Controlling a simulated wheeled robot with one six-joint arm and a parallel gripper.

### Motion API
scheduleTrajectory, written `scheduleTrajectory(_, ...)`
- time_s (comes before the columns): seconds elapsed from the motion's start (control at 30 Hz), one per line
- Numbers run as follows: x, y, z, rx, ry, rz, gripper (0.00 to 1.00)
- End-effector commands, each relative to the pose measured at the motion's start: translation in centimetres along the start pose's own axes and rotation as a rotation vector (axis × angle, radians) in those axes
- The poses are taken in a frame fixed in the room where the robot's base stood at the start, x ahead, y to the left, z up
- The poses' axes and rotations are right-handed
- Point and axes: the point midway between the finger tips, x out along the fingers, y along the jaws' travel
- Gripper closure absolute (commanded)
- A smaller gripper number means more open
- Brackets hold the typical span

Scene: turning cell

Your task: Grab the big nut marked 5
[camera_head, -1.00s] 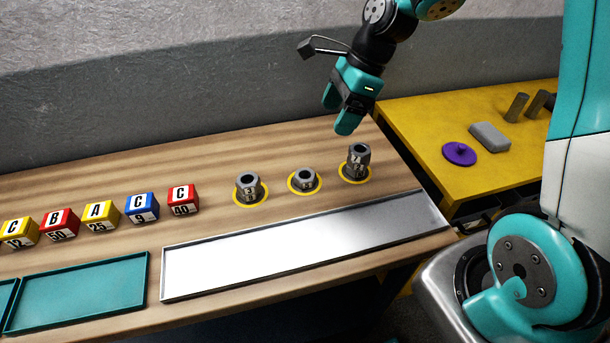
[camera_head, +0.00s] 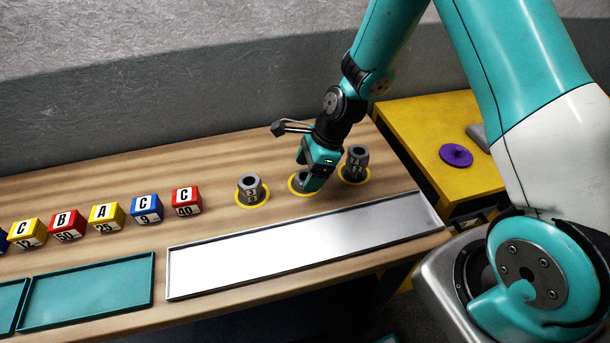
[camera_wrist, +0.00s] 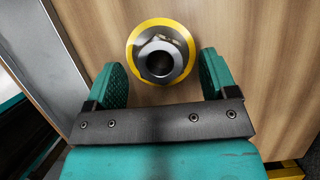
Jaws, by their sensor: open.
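Three grey metal nuts stand on yellow rings on the wooden bench: a left nut (camera_head: 250,189), a short middle nut (camera_head: 299,181) and a tall right nut (camera_head: 355,162). The middle nut's label looked like a 5 earlier; its marking is now hidden behind my gripper (camera_head: 308,180). In the wrist view my gripper (camera_wrist: 163,72) is open, its teal fingers on either side of and just short of the middle nut (camera_wrist: 161,76), which sits inside its ring. No finger clearly touches it.
A long silver tray (camera_head: 300,248) lies in front of the nuts. A teal tray (camera_head: 90,290) and several lettered cubes (camera_head: 147,208) are to the left. A yellow table (camera_head: 420,125) with a purple disc (camera_head: 456,155) is at the right. The left and right nuts flank my gripper closely.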

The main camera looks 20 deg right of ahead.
Motion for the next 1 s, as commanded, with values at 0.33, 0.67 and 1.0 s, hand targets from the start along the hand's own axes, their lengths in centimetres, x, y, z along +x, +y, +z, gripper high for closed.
scheduleTrajectory(0.33, 1.32, -0.02, 0.02, 0.0, 0.0, -0.001, 0.21)
scheduleTrajectory(0.67, 1.27, -0.02, 0.03, 0.0, -0.001, -0.001, 0.81)
scheduleTrajectory(1.0, 0.73, -0.06, 0.26, 0.0, -0.001, -0.002, 0.81)
